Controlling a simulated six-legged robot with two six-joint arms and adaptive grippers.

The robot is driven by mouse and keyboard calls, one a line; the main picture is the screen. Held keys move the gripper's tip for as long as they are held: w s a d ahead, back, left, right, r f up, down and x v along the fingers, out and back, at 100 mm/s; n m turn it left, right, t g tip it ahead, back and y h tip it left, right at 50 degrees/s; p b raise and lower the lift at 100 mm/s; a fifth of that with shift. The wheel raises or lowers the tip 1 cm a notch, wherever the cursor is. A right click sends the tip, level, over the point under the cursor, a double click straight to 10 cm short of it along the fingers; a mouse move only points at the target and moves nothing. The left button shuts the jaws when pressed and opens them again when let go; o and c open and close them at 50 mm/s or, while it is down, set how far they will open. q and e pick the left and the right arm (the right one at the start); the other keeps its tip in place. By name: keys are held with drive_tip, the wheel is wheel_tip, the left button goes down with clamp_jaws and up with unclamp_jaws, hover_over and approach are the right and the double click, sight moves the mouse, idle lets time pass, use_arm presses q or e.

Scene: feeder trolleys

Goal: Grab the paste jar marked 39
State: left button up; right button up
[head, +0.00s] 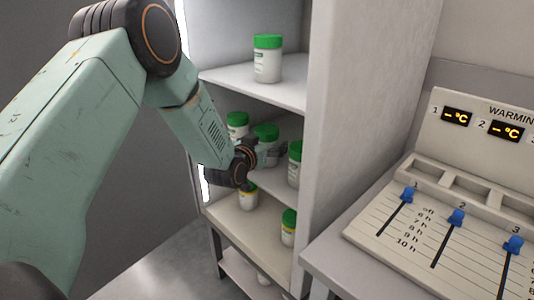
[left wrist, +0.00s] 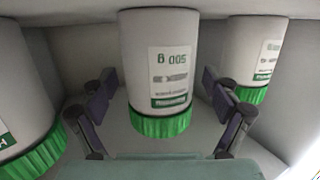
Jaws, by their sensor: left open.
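Several white jars with green lids stand on the cabinet shelves; none shows a readable 39. My left gripper (head: 272,153) reaches into the middle shelf at a jar (head: 266,133). In the left wrist view, which looks upside down, my left gripper (left wrist: 158,95) is open, with one finger on each side of the middle jar (left wrist: 157,50). That jar's label reads 500 g. Whether the fingers touch it I cannot tell. Other jars stand on both sides, a left one (left wrist: 25,90) and a right one (left wrist: 252,50). My right gripper is out of view.
A jar stands on the upper shelf (head: 267,62), and two are on the lower shelf (head: 255,222). The cabinet's side wall (head: 350,110) is to the right. Beyond it is a warming panel (head: 440,215) with blue sliders.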

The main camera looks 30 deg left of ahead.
use_arm(q)
drive_tip(key=shift+w, duration=0.1)
drive_tip(key=shift+c, duration=0.3)
drive_tip(key=c, duration=1.6)
drive_tip(key=shift+r, duration=0.1)
drive_tip(key=shift+c, duration=0.6)
drive_tip(key=shift+r, duration=0.1)
